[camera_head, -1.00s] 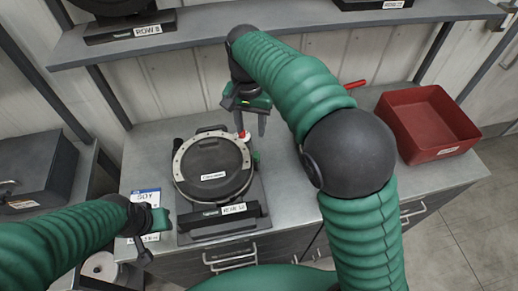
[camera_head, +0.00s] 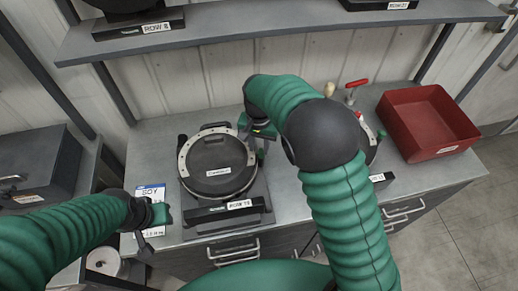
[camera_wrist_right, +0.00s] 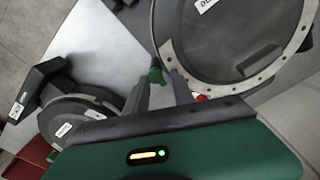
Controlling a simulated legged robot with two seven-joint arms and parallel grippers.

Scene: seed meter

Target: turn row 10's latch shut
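The row 10 meter (camera_head: 217,165) is a round dark disc with a pale rim on a black base, its front label small but seeming to read ROW 10. It fills the top of the right wrist view (camera_wrist_right: 235,40). My right gripper (camera_head: 260,140) is low at the meter's right edge, partly hidden by its arm. In the wrist view its two fingers (camera_wrist_right: 163,84) are apart, with a small green knob (camera_wrist_right: 156,73) at the rim just beyond and between the tips. Contact cannot be told. A red piece (camera_wrist_right: 201,98) shows beside the right finger. My left gripper (camera_head: 152,222) hangs by the bench's left front.
A second round meter (camera_head: 369,150) stands to the right, partly behind my right arm; it also shows in the wrist view (camera_wrist_right: 75,118). A red bin (camera_head: 428,122) is at the bench's right. A SOY card (camera_head: 150,193) lies left. A shelf (camera_head: 280,26) crosses above.

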